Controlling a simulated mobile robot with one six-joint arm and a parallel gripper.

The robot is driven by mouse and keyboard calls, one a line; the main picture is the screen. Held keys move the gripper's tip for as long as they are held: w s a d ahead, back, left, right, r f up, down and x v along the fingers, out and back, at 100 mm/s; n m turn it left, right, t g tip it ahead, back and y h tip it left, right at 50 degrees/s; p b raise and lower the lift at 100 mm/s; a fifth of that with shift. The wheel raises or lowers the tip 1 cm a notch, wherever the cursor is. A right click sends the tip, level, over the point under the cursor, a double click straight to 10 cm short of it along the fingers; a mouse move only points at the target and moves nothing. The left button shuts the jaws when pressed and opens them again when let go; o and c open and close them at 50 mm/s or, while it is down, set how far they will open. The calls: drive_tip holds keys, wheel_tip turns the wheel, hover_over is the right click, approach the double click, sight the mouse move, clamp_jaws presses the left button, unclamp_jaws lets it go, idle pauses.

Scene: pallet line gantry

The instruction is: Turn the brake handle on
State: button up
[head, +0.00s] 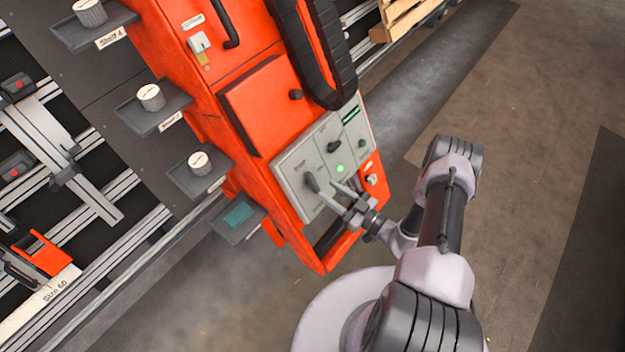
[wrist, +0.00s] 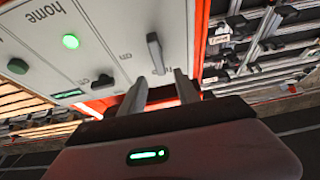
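The grey control panel (head: 296,168) is on the front of the orange cabinet. A dark lever handle (head: 311,182) sits at its lower left; I take it for the brake handle, but its label is too small to read. In the wrist view the handle (wrist: 155,52) stands out from the panel, just beyond the fingertips and roughly in line with the gap between them. My gripper (head: 334,190) is at the panel's lower part, close to the handle. In the wrist view my gripper (wrist: 161,78) is open, with nothing visible between its fingers. I cannot tell whether it touches the handle.
A second dark knob (head: 334,147) and a lit green button (head: 340,168) are on the panel. A dark cable chain (head: 318,55) hangs above. Small shelves with round white-topped parts (head: 199,162) stick out left of the cabinet. Open floor (head: 500,130) lies to the right.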

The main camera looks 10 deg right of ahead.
sight(313, 179)
drive_tip(key=b+x, duration=0.1)
drive_tip(key=x, duration=0.6)
drive_tip(key=shift+w+a, duration=0.15)
clamp_jaws()
